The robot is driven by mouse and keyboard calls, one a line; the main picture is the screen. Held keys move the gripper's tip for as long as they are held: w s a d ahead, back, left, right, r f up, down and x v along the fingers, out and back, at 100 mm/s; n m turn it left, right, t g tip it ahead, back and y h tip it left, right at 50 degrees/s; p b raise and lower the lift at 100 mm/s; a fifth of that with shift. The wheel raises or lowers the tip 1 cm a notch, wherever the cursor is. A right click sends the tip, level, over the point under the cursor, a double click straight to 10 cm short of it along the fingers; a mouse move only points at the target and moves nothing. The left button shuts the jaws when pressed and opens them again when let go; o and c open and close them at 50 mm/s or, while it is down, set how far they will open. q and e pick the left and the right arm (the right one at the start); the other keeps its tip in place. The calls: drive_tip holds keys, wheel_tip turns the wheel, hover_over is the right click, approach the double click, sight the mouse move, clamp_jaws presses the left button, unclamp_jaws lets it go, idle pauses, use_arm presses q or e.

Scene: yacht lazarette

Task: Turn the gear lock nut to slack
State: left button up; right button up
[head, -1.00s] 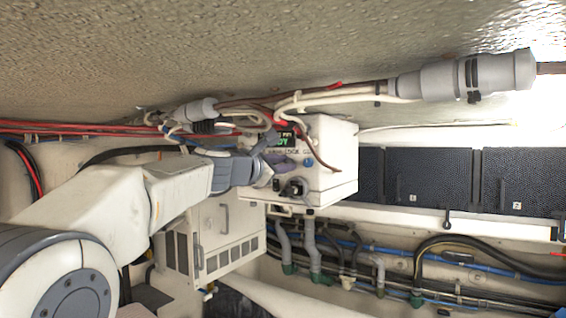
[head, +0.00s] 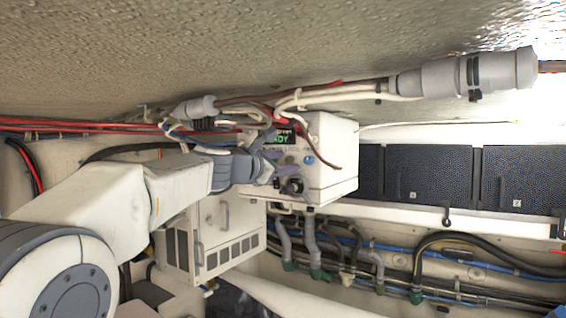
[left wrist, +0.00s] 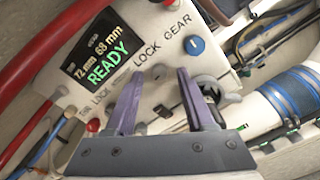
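The white control box (head: 333,175) has a lit display (left wrist: 100,48) reading "72 mm 68 mm READY", with "LOCK" and "GEAR" printed beside it in the left wrist view. A small pale round fitting (left wrist: 158,72) lies below that lettering, between my fingertips in the picture. A grey lobed fitting with a dark centre (left wrist: 212,88) is right of the fingers. I cannot tell for sure which is the gear lock nut. My left gripper (left wrist: 160,76) is open, its purple fingers pointing at the box face; contact is not clear. It also shows in the head view (head: 272,167). My right gripper is out of view.
A blue knob (left wrist: 194,45) sits by the "GEAR" label. A thick red cable (left wrist: 60,45) passes left of the display. Loose cables (head: 262,122) hang around the top of the box. A louvred white cabinet (head: 230,235) stands below, and hoses (head: 375,265) run lower right.

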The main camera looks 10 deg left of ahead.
use_arm(q)
drive_tip(key=b+v, duration=0.4)
drive_tip(key=v, duration=0.6)
drive_tip(key=shift+s+a, duration=0.2)
drive_tip(key=s+d+f+m+g+b, duration=0.1)
drive_tip(key=s+d+f+m+g, duration=0.3)
drive_tip(key=f, duration=0.7)
drive_tip(key=s+d+f+m+g+b, duration=0.25)
drive_tip(key=s+d+f+m, duration=0.3)
drive_tip(key=f, duration=0.45)
drive_tip(key=s+d+f+m+g, duration=0.4)
drive_tip(key=f+m, duration=0.2)
drive_tip(key=f, duration=0.5)
drive_tip(key=s+a+f+m+g+y+b, duration=0.1)
drive_tip(key=s+a+f+m+g+y, duration=0.1)
drive_tip(key=s+f+m, duration=0.5)
drive_tip(key=s+a+f+m+g+y+b, duration=0.2)
drive_tip(key=s+f+m, duration=0.6)
drive_tip(key=s+f, duration=0.5)
drive_tip(key=a+f+g+y, duration=0.1)
drive_tip(key=a+y, duration=0.1)
drive_tip(key=a, duration=0.1)
drive_tip(key=shift+s+f+g+y, duration=0.25)
drive_tip(key=shift+s+g+y, duration=0.1)
drive_tip(key=shift+y, duration=0.05)
